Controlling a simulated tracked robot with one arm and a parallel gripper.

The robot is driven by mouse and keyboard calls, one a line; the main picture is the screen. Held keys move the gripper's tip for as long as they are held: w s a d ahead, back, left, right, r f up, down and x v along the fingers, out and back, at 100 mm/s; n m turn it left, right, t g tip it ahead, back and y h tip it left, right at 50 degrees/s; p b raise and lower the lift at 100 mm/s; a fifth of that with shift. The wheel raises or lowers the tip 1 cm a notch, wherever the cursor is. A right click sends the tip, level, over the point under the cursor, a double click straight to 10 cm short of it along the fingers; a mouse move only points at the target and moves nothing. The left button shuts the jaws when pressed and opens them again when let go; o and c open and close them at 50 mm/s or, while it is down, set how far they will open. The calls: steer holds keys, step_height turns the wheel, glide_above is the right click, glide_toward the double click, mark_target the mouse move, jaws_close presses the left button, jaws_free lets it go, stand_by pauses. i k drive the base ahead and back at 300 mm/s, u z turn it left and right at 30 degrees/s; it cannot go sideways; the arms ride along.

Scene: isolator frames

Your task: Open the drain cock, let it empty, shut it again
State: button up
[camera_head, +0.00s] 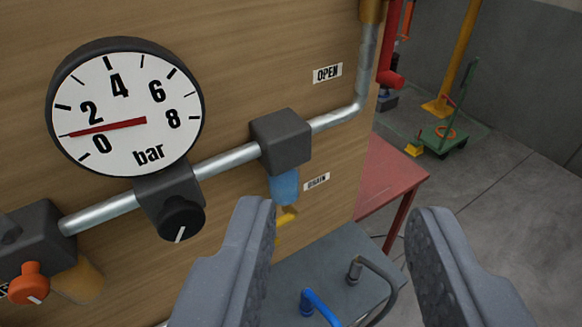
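The drain cock shows as a small yellow handle (286,217) below a blue translucent bowl (284,187), partly hidden behind my gripper's left finger. A DRAIN label (317,181) is on the board beside the bowl. The bowl hangs from a dark grey block (281,141) on a metal pipe (226,163). My gripper (342,232) is open and empty, its two grey fingers wide apart. The left finger is close to the yellow handle in the picture; I cannot tell whether they touch. Any liquid in the bowl cannot be made out.
A round gauge (125,107) reads about 1 bar, above a black knob (181,219). An orange knob (29,284) is at lower left. Below are a grey surface (335,262) with a blue fitting (308,302) and dark hose (388,272). A red table (395,170) stands behind; open floor lies right.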

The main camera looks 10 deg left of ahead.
mark_target(291, 215)
steer(key=u, duration=1.35)
steer(key=k, duration=1.3)
steer(key=z, duration=0.75)
steer(key=i, duration=1)
steer(key=u, duration=0.05)
